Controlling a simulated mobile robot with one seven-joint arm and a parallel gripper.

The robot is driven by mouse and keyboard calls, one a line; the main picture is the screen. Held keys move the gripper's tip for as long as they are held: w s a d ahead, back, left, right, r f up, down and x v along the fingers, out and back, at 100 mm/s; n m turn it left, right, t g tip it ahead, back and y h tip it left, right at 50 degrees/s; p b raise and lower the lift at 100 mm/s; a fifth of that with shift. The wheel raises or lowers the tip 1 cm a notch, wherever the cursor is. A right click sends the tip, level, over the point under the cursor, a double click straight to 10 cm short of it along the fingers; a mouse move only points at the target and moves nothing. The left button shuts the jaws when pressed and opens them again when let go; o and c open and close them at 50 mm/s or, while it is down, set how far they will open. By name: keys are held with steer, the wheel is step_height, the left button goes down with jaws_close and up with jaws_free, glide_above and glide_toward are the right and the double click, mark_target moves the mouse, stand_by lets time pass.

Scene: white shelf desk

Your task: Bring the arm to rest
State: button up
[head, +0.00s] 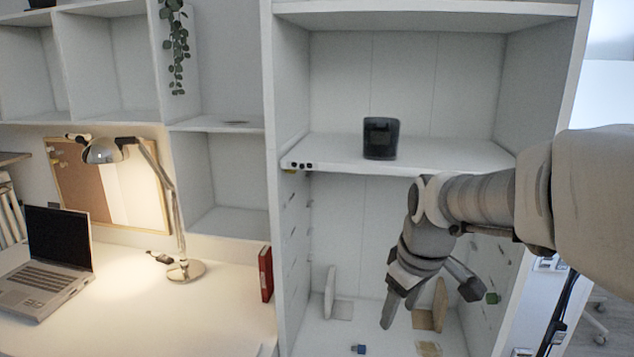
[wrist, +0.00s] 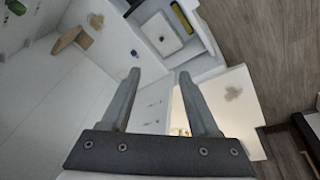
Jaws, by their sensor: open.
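My gripper (head: 436,304) hangs at the end of my arm, inside the lower open bay of the white shelf (head: 400,155), below the middle board. Its two fingers are spread apart with nothing between them. They also show apart and empty in the wrist view (wrist: 160,82). My arm reaches in from the right edge of the head view, in front of the shelf's right side.
A black device (head: 381,138) stands on the middle board. A white bookend (head: 333,298), a wooden one (head: 437,305) and a small blue object (head: 358,349) are low in the bay. The desk at left holds a laptop (head: 52,258) and a lamp (head: 176,205).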

steer(key=s+r+m+t+p, duration=0.1)
steer(key=s+r+m, duration=0.1)
steer(key=s, duration=0.6)
steer(key=s+r+m+t+p, duration=0.1)
steer(key=s+r+m, duration=0.2)
steer(key=s+m, duration=0.2)
steer(key=s, duration=0.3)
steer(key=shift+s+r+t+h, duration=0.2)
steer(key=shift+r+t+h, duration=0.05)
steer(key=shift+t+h, duration=0.05)
steer(key=shift+d, duration=0.1)
steer(key=shift+c, duration=0.9)
steer(key=shift+s, duration=0.15)
